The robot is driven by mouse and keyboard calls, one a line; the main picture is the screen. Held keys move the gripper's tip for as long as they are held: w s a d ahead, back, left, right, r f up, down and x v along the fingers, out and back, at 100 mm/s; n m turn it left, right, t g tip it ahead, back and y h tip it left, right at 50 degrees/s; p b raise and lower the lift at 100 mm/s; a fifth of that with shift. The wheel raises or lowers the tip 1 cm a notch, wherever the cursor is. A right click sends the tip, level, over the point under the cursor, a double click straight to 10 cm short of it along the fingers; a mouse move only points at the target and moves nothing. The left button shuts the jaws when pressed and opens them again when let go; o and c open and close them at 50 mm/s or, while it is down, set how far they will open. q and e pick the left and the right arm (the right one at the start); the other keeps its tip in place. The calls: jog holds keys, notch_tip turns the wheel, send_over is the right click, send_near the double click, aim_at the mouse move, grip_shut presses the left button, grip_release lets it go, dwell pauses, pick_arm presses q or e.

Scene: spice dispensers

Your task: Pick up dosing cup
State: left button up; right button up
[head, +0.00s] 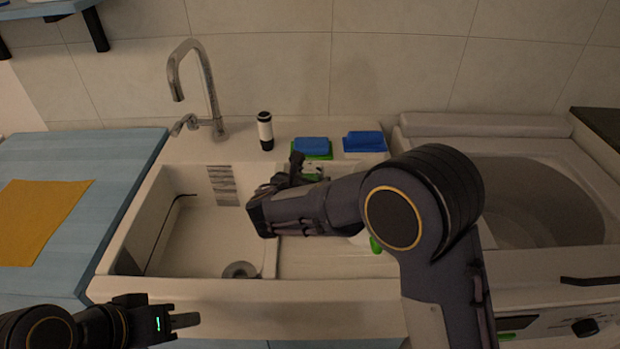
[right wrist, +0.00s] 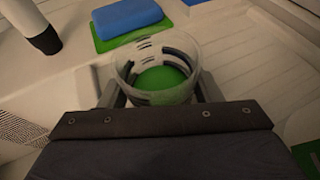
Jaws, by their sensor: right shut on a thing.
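The dosing cup (right wrist: 156,78) is a clear, round cup with dark markings on its wall. Green shows at its bottom, and I cannot tell if that is the cup or something seen through it. My right gripper (right wrist: 158,95) is shut on the cup, one finger on each side. In the head view my right gripper (head: 297,172) is above the sink's divider and right-hand ledge, and it mostly hides the cup. My left gripper (head: 187,321) is low at the left, in front of the sink and far from the cup; its finger gap is unclear.
The faucet (head: 208,90) rises at the back left. The sink basin (head: 205,245) is open at left. A white-and-green item is partly hidden under my right arm.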

jog(key=shift+r, duration=0.25)
